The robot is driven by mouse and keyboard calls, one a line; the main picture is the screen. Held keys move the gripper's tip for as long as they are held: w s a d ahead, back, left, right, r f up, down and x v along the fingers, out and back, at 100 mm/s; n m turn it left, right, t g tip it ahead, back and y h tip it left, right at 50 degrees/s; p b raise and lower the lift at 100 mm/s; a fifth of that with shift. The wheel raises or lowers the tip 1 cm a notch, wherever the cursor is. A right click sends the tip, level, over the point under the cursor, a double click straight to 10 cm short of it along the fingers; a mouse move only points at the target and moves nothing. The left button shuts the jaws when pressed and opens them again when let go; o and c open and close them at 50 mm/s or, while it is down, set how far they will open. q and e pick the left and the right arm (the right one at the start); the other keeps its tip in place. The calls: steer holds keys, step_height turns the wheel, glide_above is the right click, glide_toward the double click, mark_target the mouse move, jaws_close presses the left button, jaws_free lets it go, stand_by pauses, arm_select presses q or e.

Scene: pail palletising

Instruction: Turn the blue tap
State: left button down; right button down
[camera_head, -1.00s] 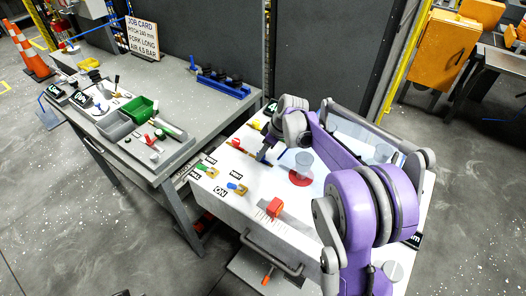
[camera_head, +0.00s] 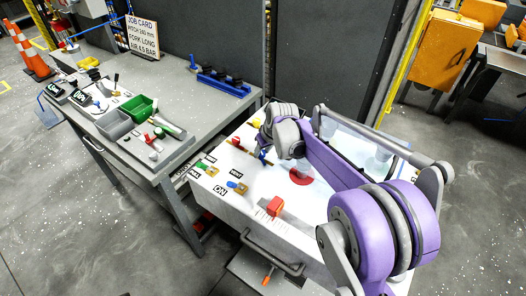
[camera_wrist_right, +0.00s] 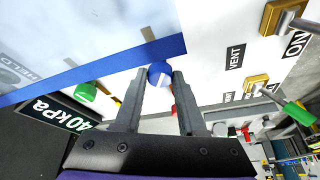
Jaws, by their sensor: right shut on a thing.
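The blue tap shows in the head view as a small blue part (camera_head: 264,157) on the white panel, partly covered by my right arm. In the right wrist view its round blue end (camera_wrist_right: 159,74) lies between the fingertips. My right gripper (camera_wrist_right: 158,80) is shut on it. In the head view the right fingers are mostly hidden behind my wrist. A long blue strip (camera_wrist_right: 90,72) crosses behind the fingers; I cannot tell whether it joins the tap. My left gripper is not in view.
A red block (camera_head: 275,206) and a red disc (camera_head: 301,176) are on the panel. The grey bench (camera_head: 180,92) with a green bin (camera_head: 138,107) stands left.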

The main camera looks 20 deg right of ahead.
steer(key=m, duration=0.1)
steer(key=m+h, duration=0.1)
steer(key=m, duration=0.1)
steer(key=m+h, duration=0.1)
steer(key=m, duration=0.1)
steer(key=shift+a, duration=0.25)
steer(key=m+h, duration=0.1)
steer(key=m, duration=0.2)
steer(key=m+g+h, duration=0.1)
steer(key=m, duration=0.2)
steer(key=shift+w+a, duration=0.1)
steer(key=shift+a, duration=0.05)
stand_by(0.3)
steer(key=c, duration=0.5)
jaws_free()
steer(key=shift+r, duration=0.1)
steer(key=v, duration=1)
steer(key=shift+r, duration=0.35)
